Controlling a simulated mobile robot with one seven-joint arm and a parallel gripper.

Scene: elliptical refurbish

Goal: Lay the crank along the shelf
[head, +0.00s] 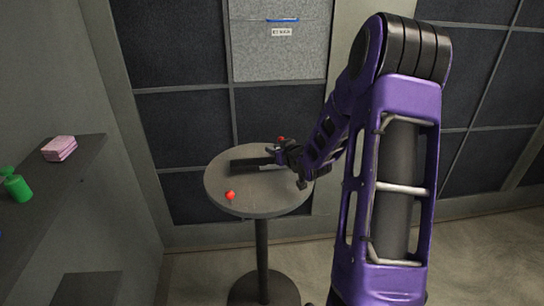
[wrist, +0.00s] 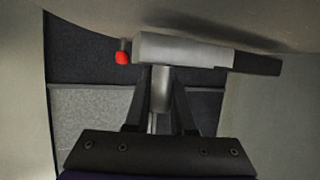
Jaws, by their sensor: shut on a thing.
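My gripper (head: 285,156) is over the round grey table, shut on the crank. In the wrist view my gripper (wrist: 160,120) closes around a short grey stem, and the crank (wrist: 185,49) runs crosswise beyond the fingertips. It has a grey bar, a dark right end and a red knob by its left end. In the head view a dark bar (head: 248,163) extends left from the fingers and seems part of the crank. The shelf (head: 75,172) juts from the left wall, apart from my gripper. Whether the crank touches the table is unclear.
A red knob (head: 230,195) shows at the round table's (head: 270,202) front. Another red spot (head: 281,139) is behind my gripper. A panelled wall stands behind.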

